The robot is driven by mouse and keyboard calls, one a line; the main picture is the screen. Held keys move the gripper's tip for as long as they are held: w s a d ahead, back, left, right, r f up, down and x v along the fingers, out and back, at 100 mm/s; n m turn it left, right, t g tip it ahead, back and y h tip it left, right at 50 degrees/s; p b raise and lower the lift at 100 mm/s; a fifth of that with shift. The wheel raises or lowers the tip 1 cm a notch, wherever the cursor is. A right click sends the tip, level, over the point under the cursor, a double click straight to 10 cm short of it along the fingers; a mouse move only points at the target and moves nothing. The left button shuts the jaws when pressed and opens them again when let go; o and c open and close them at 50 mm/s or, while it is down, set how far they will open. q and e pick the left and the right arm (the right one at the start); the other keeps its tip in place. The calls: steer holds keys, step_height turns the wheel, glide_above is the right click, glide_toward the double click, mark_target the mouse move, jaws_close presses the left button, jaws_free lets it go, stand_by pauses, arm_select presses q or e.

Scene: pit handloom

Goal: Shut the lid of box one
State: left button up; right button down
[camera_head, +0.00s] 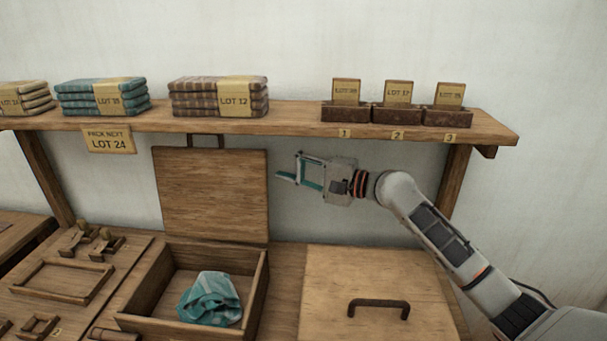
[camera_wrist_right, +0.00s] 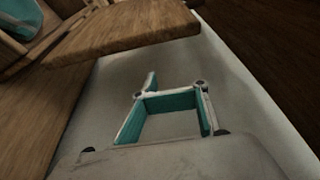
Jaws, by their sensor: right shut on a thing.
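The open wooden box (camera_head: 255,297) stands on the bench. Its lid (camera_head: 212,195) stands upright at the back. I cannot read a number on the box. My right gripper (camera_head: 289,168) is just right of the lid's right edge, apart from it. One fingertip lies folded across to the other finger, and I see no thing held between them. In the right wrist view, the gripper (camera_wrist_right: 172,92) shows against the pale wall, with the lid (camera_wrist_right: 130,28) beyond at upper left. My left gripper is not in view.
A teal cloth (camera_head: 210,299) lies in the box. A flat wooden lid with a dark handle (camera_head: 379,304) is at the right. A shelf (camera_head: 296,117) above holds folded cloth stacks and small card holders (camera_head: 397,115). Wooden tools (camera_head: 92,238) and frames lie at left.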

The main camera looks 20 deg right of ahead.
steer(key=s+a, duration=0.1)
steer(key=s+a+p, duration=0.1)
steer(key=shift+s+a+r, duration=0.25)
steer(key=shift+a+r, duration=0.05)
steer(key=shift+a, duration=0.1)
steer(key=shift+s, duration=0.1)
stand_by(0.3)
steer(key=s+a+f+n, duration=0.1)
steer(key=s+a+n, duration=0.2)
steer(key=s, duration=0.4)
steer(key=s+a+f+n+t+y+p, duration=0.1)
steer(key=s+a+n, duration=0.2)
steer(key=s, duration=0.4)
steer(key=shift+s+f+y, duration=0.25)
steer(key=shift+f+y, duration=0.05)
steer(key=shift+f, duration=0.1)
steer(key=shift+p, duration=0.3)
